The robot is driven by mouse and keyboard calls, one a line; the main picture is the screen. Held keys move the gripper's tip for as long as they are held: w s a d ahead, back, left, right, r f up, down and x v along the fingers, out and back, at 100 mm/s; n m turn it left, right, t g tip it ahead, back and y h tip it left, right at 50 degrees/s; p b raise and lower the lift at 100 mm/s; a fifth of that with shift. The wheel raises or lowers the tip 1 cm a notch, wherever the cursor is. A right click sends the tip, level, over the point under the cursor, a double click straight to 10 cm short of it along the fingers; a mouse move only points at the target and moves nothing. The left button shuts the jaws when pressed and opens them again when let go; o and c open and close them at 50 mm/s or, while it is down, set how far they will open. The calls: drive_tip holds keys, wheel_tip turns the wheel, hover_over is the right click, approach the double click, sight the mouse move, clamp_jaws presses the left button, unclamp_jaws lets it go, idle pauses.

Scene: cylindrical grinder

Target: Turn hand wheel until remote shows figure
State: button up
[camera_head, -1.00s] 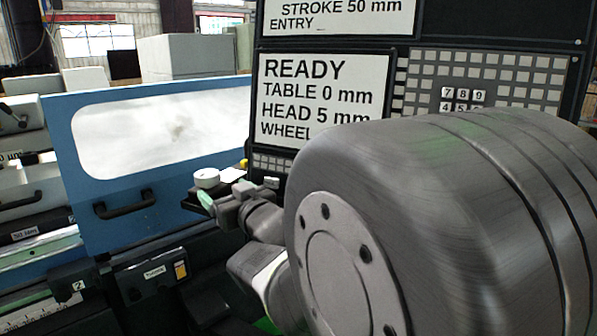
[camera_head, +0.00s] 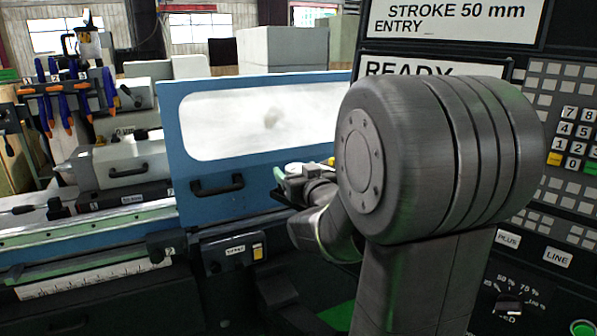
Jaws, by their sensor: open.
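A small white round dial (camera_head: 297,168), which may be the hand wheel, sits at the right end of the blue guard, partly hidden by my gripper. My gripper (camera_head: 290,184) is open, in front of and right beside it; I cannot tell whether they touch. A white display (camera_head: 410,68) at the upper right shows "READY"; my arm hides the lines below it. The display above it (camera_head: 455,18) reads "STROKE 50 mm" and "ENTRY". I cannot tell which display is the remote.
A blue guard with a window (camera_head: 172,160) and black handle stands left of my gripper. A control panel with number keys (camera_head: 572,135), "PLUS" and "LINE" labels and a rotary switch (camera_head: 508,306) is at the right. Blue-handled tools hang at the far left.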

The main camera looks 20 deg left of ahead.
drive_tip(key=c, duration=1)
drive_tip(key=shift+o, duration=0.2)
drive_tip(key=shift+m+t+h, duration=1)
drive_tip(key=shift+t+h, duration=0.1)
drive_tip(key=shift+h, duration=0.1)
drive_tip(key=shift+r+m, duration=0.1)
drive_tip(key=shift+m, duration=0.2)
drive_tip(key=m+t+h+p, duration=0.1)
drive_tip(key=h+p, duration=0.1)
drive_tip(key=h, duration=0.1)
drive_tip(key=m+t+h+p, duration=0.2)
drive_tip(key=p, duration=0.1)
drive_tip(key=shift+a+r+m+h, duration=0.1)
drive_tip(key=shift+r+m+h, duration=0.05)
drive_tip(key=shift+m+h, duration=0.2)
drive_tip(key=m+h+p, duration=0.1)
drive_tip(key=h, duration=0.2)
drive_tip(key=shift+m, duration=0.35)
drive_tip(key=m+h, duration=0.1)
drive_tip(key=h, duration=0.1)
drive_tip(key=m+h, duration=0.3)
drive_tip(key=h, duration=0.2)
drive_tip(key=shift+f+m+p, duration=0.3)
drive_tip(key=shift+p, duration=0.05)
drive_tip(key=m+g+h, duration=0.2)
drive_tip(key=h, duration=0.1)
drive_tip(key=m+g+h, duration=0.1)
drive_tip(key=m+h, duration=0.2)
drive_tip(key=h, duration=0.1)
drive_tip(key=shift+g, duration=0.4)
